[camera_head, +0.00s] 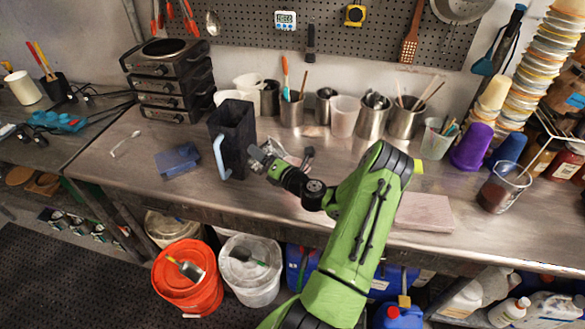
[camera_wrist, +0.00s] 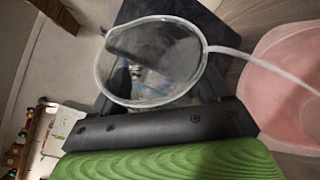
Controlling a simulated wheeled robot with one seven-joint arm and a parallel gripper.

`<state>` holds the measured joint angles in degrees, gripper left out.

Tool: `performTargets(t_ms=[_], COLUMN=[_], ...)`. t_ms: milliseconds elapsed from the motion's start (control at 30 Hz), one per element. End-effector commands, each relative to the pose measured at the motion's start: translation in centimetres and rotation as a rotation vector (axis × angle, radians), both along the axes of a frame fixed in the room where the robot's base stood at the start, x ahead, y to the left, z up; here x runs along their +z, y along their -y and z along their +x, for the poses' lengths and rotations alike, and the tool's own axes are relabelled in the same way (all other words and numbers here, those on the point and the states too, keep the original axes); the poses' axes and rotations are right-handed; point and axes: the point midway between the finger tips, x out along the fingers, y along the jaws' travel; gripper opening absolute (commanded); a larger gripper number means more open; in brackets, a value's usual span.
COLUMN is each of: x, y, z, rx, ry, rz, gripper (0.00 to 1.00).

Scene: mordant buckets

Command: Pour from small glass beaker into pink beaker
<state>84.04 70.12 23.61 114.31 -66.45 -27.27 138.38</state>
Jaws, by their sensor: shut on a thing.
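My gripper (camera_head: 262,158) is shut on the small glass beaker (camera_wrist: 99,72), whose round, clear rim faces the camera in the wrist view. The gripper's dark body (camera_wrist: 160,125) lies below it. In the head view the held beaker is hard to make out beside the gripper. A pink beaker (camera_wrist: 285,85) is close at the right edge of the wrist view, apart from the gripper. A pale pinkish beaker (camera_head: 343,116) stands at the back of the bench in the head view; I cannot tell if it is the same one. The glass beaker's contents are unclear.
A tall black pitcher (camera_head: 235,130) with a pale handle stands just left of my gripper. Metal cups (camera_head: 372,116) with tools line the back. A blue block (camera_head: 178,160) lies at left. A purple cup (camera_head: 472,147) and a glass jug (camera_head: 503,187) stand at right.

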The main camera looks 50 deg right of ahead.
Motion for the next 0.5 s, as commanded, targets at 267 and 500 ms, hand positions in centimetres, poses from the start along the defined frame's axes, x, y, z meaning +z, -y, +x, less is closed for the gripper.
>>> performTargets(t_ms=[267, 500], x=[0.18, 0.27], y=[0.00, 0.00], z=[0.01, 0.01], rx=[0.000, 0.001], ry=[0.014, 0.022], rz=[0.014, 0.024], gripper=[0.33, 0.33])
